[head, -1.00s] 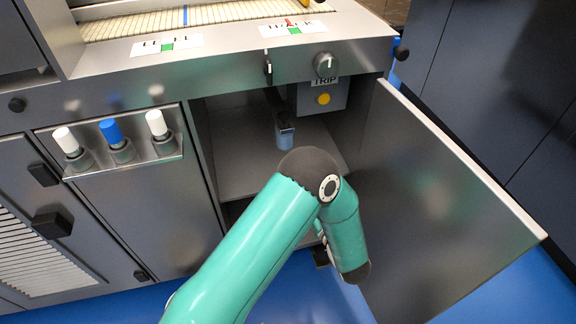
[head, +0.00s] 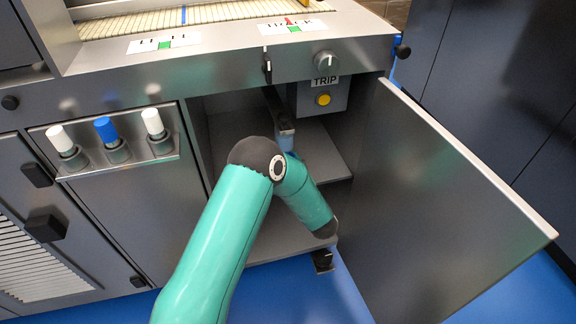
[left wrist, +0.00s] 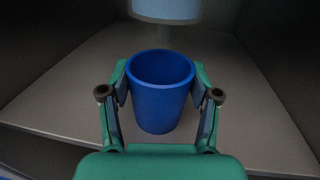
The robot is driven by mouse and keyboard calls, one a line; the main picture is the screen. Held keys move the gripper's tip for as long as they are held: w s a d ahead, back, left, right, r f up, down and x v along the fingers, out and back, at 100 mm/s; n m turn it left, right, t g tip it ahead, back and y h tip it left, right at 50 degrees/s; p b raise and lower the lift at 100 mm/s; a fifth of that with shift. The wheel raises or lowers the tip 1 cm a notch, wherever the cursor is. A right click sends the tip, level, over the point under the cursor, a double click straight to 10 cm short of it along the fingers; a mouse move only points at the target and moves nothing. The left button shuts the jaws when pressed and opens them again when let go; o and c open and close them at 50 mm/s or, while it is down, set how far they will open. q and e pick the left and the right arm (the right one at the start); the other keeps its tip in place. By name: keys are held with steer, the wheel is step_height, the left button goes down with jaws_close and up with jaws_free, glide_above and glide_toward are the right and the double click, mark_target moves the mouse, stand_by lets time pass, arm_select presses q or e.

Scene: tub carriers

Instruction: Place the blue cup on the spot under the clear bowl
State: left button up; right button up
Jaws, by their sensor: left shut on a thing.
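The blue cup (left wrist: 161,100) is upright between the fingers of my left gripper (left wrist: 160,80), which is shut on it in the left wrist view. Its opening faces up and looks empty. The clear bowl (left wrist: 166,8), pale blue, hangs beyond and above the cup; only its lower part shows there. In the head view the clear bowl (head: 286,142) is partly hidden by my left arm, under a dark holder (head: 279,112). My left gripper and the cup are hidden in the head view. The spot under the bowl cannot be made out. My right gripper is not in view.
The cabinet door (head: 430,215) stands open on the right. A shelf (left wrist: 75,85) extends beneath and around the cup, mostly bare. A TRIP box (head: 322,97) with a yellow button hangs beside the bowl. A rack (head: 115,155) with white and blue capped pieces is left of the opening.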

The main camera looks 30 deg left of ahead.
arm_select(q)
steer(key=o, duration=1.1)
steer(key=shift+o, duration=0.2)
